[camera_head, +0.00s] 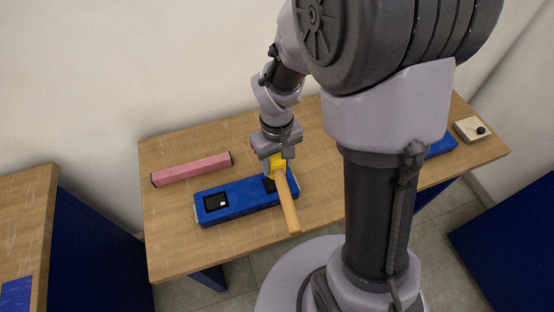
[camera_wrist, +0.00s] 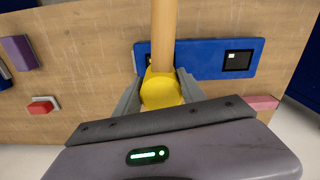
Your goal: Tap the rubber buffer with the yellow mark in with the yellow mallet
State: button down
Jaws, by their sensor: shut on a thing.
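My gripper (camera_head: 275,157) is shut on the yellow head of the mallet (camera_head: 278,164). Its wooden handle (camera_head: 287,203) slants down over the front of a long blue block (camera_head: 240,199). In the wrist view the mallet head (camera_wrist: 160,91) sits between the fingers (camera_wrist: 158,92), above the blue block (camera_wrist: 195,59). A black square with a small white patch (camera_head: 215,202) is on the block's left part; it also shows in the wrist view (camera_wrist: 238,60). Another dark area (camera_head: 269,184) lies beside the mallet, partly covered. I cannot make out a yellow-marked buffer, or whether the mallet touches the block.
A pink bar (camera_head: 190,169) lies behind the blue block. Another blue piece (camera_head: 441,146) is partly behind my arm. A pale plate with a dark knob (camera_head: 472,129) is at the table's right. A purple block (camera_wrist: 18,52) and red button (camera_wrist: 42,106) show in the wrist view.

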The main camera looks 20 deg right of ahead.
jog(key=shift+f+b, duration=0.8)
jog(key=shift+f, duration=0.5)
notch_tip(320, 180, down, 4)
jog(key=b, duration=0.4)
jog(key=shift+f, duration=0.15)
jog(key=shift+r+p, duration=1.25)
jog(key=shift+r, duration=0.1)
notch_tip(320, 180, up, 5)
jog(key=p, duration=0.4)
jog(key=shift+r, duration=0.15)
jog(key=shift+f, duration=0.2)
